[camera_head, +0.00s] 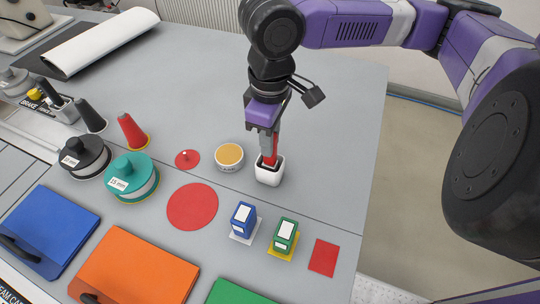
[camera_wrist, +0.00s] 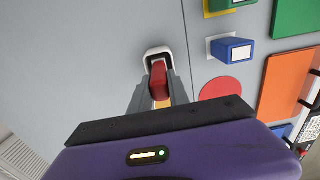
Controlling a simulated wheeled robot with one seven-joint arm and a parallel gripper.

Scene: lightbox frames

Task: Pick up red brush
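The red brush (camera_head: 271,154) stands upright in a small white cup (camera_head: 267,174) on the grey table; only its red upper part shows, and the cup hides its lower end. My gripper (camera_head: 268,142) points down over the cup, with its fingers on either side of the brush. In the wrist view, the red handle (camera_wrist: 158,80) fills the space between the two fingertips, and both fingers look to be against it. The white cup also shows in the wrist view (camera_wrist: 157,52), around the brush.
A tin with a yellow top (camera_head: 229,155) stands left of the cup. A red disc (camera_head: 193,206), a blue box (camera_head: 243,218) and a green box (camera_head: 285,234) lie nearer the front. Spools and cones stand farther left. The table right of the cup is clear to its edge.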

